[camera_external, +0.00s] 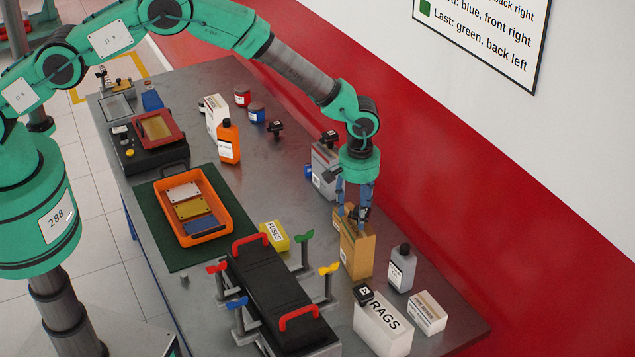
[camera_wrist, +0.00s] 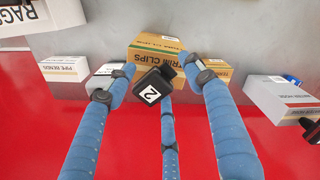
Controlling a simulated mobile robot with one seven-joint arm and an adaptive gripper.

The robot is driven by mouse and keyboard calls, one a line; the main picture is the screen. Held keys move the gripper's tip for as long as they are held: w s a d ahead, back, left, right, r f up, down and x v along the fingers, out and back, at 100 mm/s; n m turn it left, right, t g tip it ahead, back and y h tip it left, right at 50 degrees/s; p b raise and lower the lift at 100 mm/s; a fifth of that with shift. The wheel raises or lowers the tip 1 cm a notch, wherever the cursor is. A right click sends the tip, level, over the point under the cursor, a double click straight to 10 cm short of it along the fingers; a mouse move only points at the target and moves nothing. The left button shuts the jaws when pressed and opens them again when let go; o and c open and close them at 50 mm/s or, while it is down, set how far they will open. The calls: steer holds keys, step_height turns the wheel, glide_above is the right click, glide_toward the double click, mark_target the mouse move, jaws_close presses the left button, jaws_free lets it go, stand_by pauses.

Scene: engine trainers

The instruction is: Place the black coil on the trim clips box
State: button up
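The trim clips box (camera_external: 357,255) is a tall tan carton standing on the bench below my gripper (camera_external: 355,212). In the wrist view its labelled face (camera_wrist: 165,49) lies behind my fingers. A black coil with a white "2" label (camera_wrist: 152,88) is between the blue fingers of my gripper (camera_wrist: 160,68), over the box in that view. The fingertips are close around the coil; whether they grip it is unclear. Whether its underside touches the box is hidden. Other black coils are on the bench (camera_external: 275,129), on the rags box (camera_external: 363,293) and on a grey box (camera_external: 329,138).
Beside the trim clips box stand a grey bottle (camera_external: 401,268), a white rags box (camera_external: 382,326), a pipe bends box (camera_external: 428,312) and a grey carton (camera_external: 325,170). An engine trainer (camera_external: 280,295) with coloured levers is in front. The red wall (camera_external: 440,190) is close behind.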

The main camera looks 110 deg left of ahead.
mark_target(357, 209)
steer(key=shift+r, duration=0.15)
step_height(357, 209, up, 12)
steer(key=b, duration=0.1)
steer(key=shift+b, duration=0.4)
stand_by(0.4)
stand_by(0.8)
